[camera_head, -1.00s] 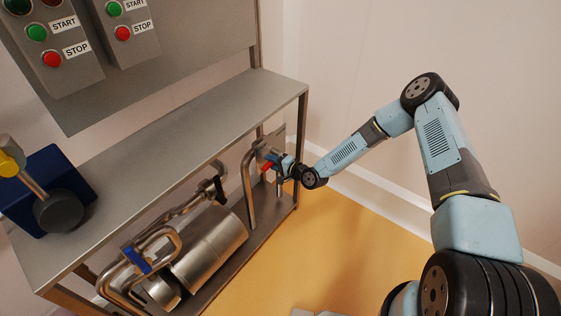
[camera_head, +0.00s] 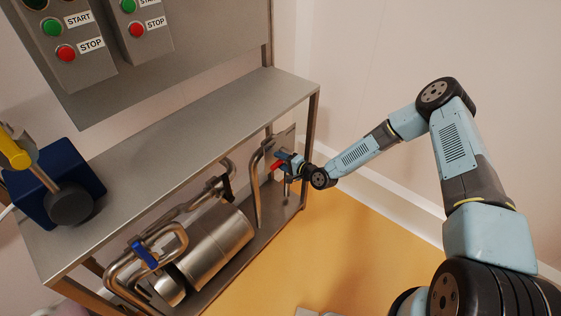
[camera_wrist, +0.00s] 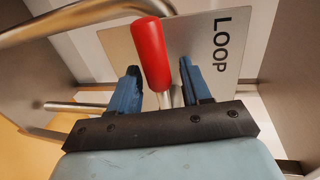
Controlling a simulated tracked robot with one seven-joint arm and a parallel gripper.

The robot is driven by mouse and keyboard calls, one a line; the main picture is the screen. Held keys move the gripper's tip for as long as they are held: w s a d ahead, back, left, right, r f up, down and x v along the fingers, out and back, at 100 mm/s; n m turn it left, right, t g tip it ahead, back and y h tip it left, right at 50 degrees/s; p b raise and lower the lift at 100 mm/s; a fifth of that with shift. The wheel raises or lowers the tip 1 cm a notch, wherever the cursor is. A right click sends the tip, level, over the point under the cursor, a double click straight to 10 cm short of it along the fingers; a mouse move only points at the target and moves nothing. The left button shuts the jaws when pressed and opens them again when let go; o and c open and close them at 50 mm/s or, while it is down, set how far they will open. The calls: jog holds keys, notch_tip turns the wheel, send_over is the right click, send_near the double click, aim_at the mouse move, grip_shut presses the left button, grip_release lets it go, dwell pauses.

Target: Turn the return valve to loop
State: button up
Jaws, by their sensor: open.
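The return valve's red handle (camera_wrist: 148,52) stands between my gripper's two blue fingers in the wrist view, with its pale metal stem (camera_wrist: 166,98) running down between them. My gripper (camera_wrist: 160,70) is open around the handle, with a clear gap to the right finger; I cannot tell whether the left finger touches it. A metal plate marked LOOP (camera_wrist: 212,48) is behind the handle, its lettering to the right. In the head view the red handle (camera_head: 277,166) shows small at the shelf's far end, with my gripper (camera_head: 285,160) at it. Any other plate marking is hidden.
A curved steel pipe (camera_wrist: 85,18) crosses the upper left of the wrist view. In the head view, a steel cylinder (camera_head: 218,245) and a blue-handled valve (camera_head: 145,256) lie under the metal shelf (camera_head: 190,125). Open yellow floor (camera_head: 340,245) lies to the right.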

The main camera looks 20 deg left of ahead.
jog(key=v, duration=1.3)
jog(key=shift+d, duration=0.4)
jog(key=shift+s, duration=0.1)
